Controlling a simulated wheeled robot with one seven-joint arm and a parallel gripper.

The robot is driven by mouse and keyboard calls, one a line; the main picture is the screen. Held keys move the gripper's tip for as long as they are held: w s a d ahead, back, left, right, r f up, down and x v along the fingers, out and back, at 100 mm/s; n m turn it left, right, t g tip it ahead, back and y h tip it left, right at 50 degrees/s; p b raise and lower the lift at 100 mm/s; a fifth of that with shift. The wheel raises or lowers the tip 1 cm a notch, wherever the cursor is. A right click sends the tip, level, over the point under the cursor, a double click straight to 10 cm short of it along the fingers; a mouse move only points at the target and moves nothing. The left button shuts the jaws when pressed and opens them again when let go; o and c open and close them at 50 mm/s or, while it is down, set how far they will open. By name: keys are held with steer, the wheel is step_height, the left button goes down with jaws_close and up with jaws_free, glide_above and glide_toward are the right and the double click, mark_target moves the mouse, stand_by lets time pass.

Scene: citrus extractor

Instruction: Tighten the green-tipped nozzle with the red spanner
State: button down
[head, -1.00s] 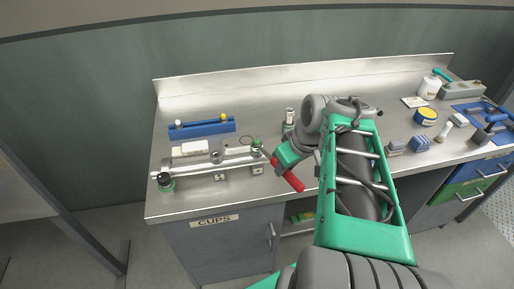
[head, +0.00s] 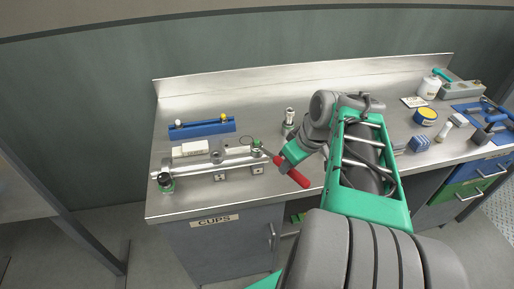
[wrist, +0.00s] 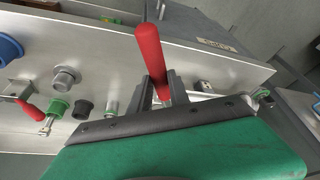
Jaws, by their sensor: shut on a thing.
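My gripper (head: 287,168) is shut on the red spanner (head: 296,178), above the bench's front edge. The spanner's red handle (wrist: 149,52) stands out between the fingers (wrist: 160,92) in the wrist view. Its thin metal end points up and left in the head view, toward the green-tipped nozzle (head: 256,143) at the right end of the pipe assembly. The spanner's end is close to this nozzle; I cannot tell whether its jaw is around it. The wrist view hides the spanner's working end behind my gripper's body.
A grey cylindrical fitting (head: 289,120) stands close to my arm.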

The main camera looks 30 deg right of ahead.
steer(key=shift+w+d+n, duration=0.3)
steer(key=shift+d+n, duration=0.4)
stand_by(0.6)
steer(key=c, duration=1.7)
jaws_free()
steer(key=shift+c, duration=0.2)
jaws_close()
jaws_free()
jaws_close()
steer(key=shift+d+r, duration=0.15)
steer(key=shift+d, duration=0.05)
stand_by(0.3)
